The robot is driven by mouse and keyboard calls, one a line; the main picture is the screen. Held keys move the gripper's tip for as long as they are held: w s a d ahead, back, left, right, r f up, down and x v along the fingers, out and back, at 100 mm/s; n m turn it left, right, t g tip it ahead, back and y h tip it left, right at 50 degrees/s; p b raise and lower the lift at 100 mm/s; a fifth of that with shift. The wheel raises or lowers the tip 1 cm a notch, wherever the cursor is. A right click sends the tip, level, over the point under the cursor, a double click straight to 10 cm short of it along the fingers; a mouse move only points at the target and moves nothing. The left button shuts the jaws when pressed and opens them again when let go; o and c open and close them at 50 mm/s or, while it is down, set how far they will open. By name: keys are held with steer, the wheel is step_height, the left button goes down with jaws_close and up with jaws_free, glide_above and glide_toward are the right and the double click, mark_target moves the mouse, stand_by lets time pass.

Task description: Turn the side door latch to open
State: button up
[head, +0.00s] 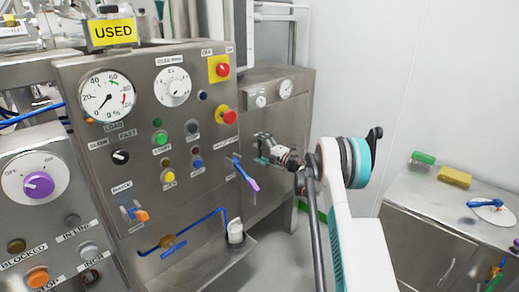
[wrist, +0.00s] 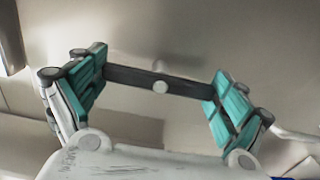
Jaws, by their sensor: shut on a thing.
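The side door latch (wrist: 185,86) is a dark bar with a pale round hub at its middle, set on a plain metal panel in the wrist view. The bar lies near level there, its right end slightly lower. My gripper (wrist: 160,88) has its two teal-padded fingers at the bar's two ends, shut on it lengthwise. In the head view my gripper (head: 266,152) is against the side of the steel cabinet (head: 275,185), right of the control panel. The latch is mostly hidden there by the gripper and wrist.
The control panel (head: 140,180) with gauges, buttons and a purple-ended lever (head: 246,175) stands close left of my gripper. A blue pipe with a valve (head: 172,243) runs low in front. At right, a steel counter (head: 420,190) holds a green brush (head: 422,158) and a yellow sponge (head: 454,176).

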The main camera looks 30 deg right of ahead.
steer(key=o, duration=0.8)
steer(key=v, duration=1.2)
